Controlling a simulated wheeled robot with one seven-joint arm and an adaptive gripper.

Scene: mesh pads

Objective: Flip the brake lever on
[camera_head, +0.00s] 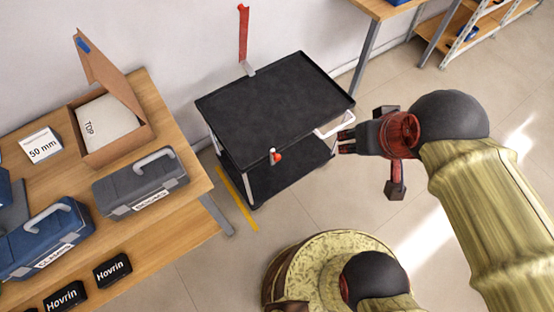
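A black cart (290,95) stands by the wall, with a flat, empty top and a lower shelf. A small lever with a red knob (277,157) and a pale part beside it sits at the cart's near edge; I take it as the brake lever. Its exact setting is too small to tell. My gripper (343,141) is to the right of the lever, apart from it, with its dark fingers pointing left near the cart's white handle (334,125). Nothing shows held in it. The finger gap is too small to judge.
A wooden table (190,158) on the left holds an open cardboard box (125,142), a grey toolbox (140,183) and a blue toolbox (40,240). A red upright strip (243,35) stands behind the cart. A yellow floor line (238,200) runs beside it. Floor in front is clear.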

